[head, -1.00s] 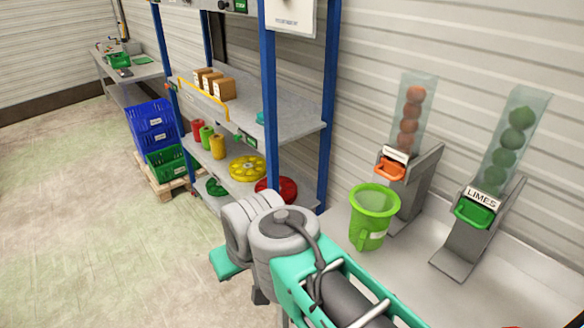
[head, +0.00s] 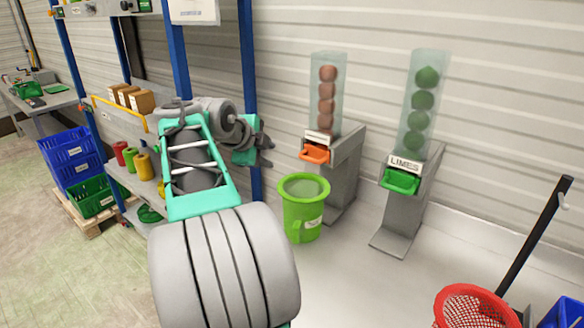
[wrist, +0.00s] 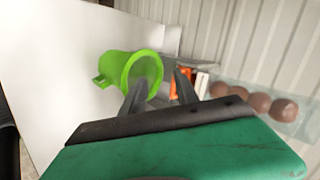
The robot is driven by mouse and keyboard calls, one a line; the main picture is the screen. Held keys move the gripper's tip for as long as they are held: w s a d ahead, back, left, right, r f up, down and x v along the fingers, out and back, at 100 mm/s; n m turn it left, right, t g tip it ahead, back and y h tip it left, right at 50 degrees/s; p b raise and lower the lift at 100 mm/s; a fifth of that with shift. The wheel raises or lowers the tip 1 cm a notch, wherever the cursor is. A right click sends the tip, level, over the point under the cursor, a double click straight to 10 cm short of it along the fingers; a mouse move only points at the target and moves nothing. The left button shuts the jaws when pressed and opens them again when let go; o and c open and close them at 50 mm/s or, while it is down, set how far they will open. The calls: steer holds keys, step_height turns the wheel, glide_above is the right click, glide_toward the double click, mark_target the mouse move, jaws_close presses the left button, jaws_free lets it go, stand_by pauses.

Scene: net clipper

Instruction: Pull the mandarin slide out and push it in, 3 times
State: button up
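The mandarin dispenser (head: 343,165) stands on the grey table, with a clear tube of orange-brown fruit (head: 327,93) above an orange slide (head: 315,154). In the wrist view the orange slide (wrist: 174,84) is partly hidden behind a finger, with the fruit tube lying sideways at right (wrist: 268,105). My gripper (head: 268,150) is left of the slide in the head view, apart from it. In the wrist view my gripper's two dark fingers (wrist: 158,88) are spread with nothing held between them.
A green bucket (head: 303,222) stands just in front of the mandarin dispenser. The limes dispenser (head: 405,205) stands to its right. A red basket (head: 470,308) is at lower right. Blue shelf posts (head: 247,90) rise behind my arm.

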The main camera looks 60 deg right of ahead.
mark_target(308, 159)
steer(key=s+d+f+m+b, duration=0.1)
steer(key=s+d+f, duration=0.1)
steer(key=d, duration=0.2)
steer(key=s+d+f+m+g+b, duration=0.1)
steer(key=s+d+f+m, duration=0.1)
steer(key=d, duration=0.2)
steer(key=s+d+f+m+g+b, duration=0.1)
steer(key=s+d+f, duration=0.1)
steer(key=d, duration=0.2)
steer(key=shift+s+d+f+m+h, duration=0.1)
steer(key=shift+d+f+m+h, duration=0.2)
steer(key=shift+m, duration=0.1)
steer(key=shift+r, duration=0.1)
steer(key=shift+c, duration=0.5)
steer(key=shift+d, duration=0.1)
steer(key=c, duration=0.4)
jaws_close()
